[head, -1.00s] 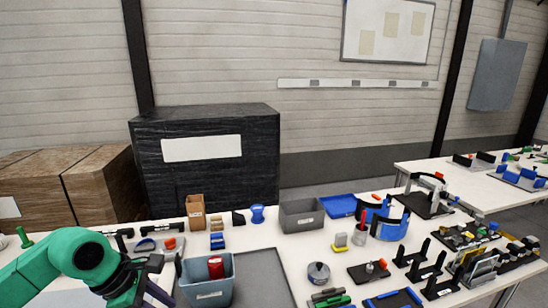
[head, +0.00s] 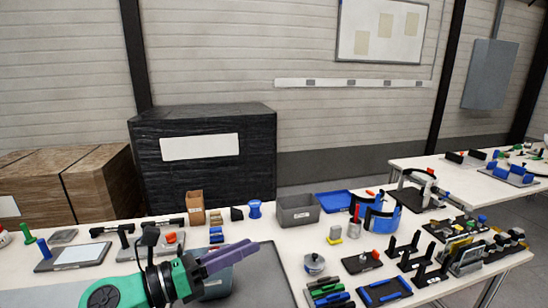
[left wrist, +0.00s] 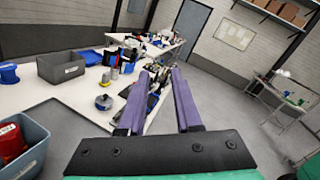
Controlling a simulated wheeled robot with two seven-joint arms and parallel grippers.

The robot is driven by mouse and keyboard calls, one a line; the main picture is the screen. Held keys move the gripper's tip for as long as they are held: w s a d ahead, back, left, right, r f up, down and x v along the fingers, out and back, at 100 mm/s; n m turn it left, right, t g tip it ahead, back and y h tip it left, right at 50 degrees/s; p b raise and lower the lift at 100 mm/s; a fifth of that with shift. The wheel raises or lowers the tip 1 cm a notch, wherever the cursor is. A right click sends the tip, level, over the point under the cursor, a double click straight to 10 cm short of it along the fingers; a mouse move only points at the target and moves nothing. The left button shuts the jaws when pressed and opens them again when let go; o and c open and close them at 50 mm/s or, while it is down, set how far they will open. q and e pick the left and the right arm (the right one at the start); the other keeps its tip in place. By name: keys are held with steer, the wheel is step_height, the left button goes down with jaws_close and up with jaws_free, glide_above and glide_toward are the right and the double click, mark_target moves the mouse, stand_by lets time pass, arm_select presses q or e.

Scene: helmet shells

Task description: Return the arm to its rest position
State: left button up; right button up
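My left gripper (head: 250,247) reaches in from the lower left of the head view, its purple fingers pointing right above the blue-grey bin (head: 216,288). In the left wrist view the two fingers of my left gripper (left wrist: 162,76) stand apart with nothing between them, so it is open and empty. The blue-grey bin also shows at the left edge of the left wrist view (left wrist: 33,150), with a red object (left wrist: 10,143) inside. The gripper hides much of the bin in the head view. My right arm and gripper are not in view.
The white table holds a grey bin (head: 297,210), blue helmet shells (head: 378,216), a round grey tin (head: 314,264) and several black fixtures (head: 402,246). A dark mat (head: 263,281) lies bare right of the blue-grey bin. A black-wrapped crate (head: 205,165) stands behind.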

arm_select(q)
steer(key=w+a+r+n+t+y, duration=0.15)
steer(key=a+n+t+y, duration=0.3)
steer(key=n, duration=0.45)
steer(key=w+a+f+n+t+y, duration=0.1)
steer(key=w+a+n+t+y, duration=0.3)
steer(key=n, duration=0.5)
steer(key=s+a+f+n+g+y, duration=0.3)
steer(key=a+f+n+y, duration=0.15)
steer(key=f+n, duration=0.4)
steer(key=s+a+f+n+g+y, duration=0.2)
steer(key=a+f+n+g+y, duration=0.15)
steer(key=a+f+n, duration=0.4)
steer(key=s+d+f+n+g+h, duration=0.1)
steer(key=s+d+f+n+g, duration=0.2)
steer(key=s+f, duration=0.45)
steer(key=s+d+f+n+g, duration=0.1)
steer(key=s+f+n+g, duration=0.2)
steer(key=s+f+g, duration=0.35)
steer(key=s+f, duration=0.2)
steer(key=f, duration=1)
steer(key=s+f, duration=0.2)
steer(key=f, duration=0.9)
steer(key=s+a+f+g, duration=0.1)
steer(key=s+a+f, duration=0.2)
steer(key=s+f, duration=1.2)
steer(key=shift+s+f, duration=0.3)
steer(key=shift+s, duration=0.8)
steer(key=shift+a+g, duration=0.1)
steer(key=shift+g, duration=0.15)
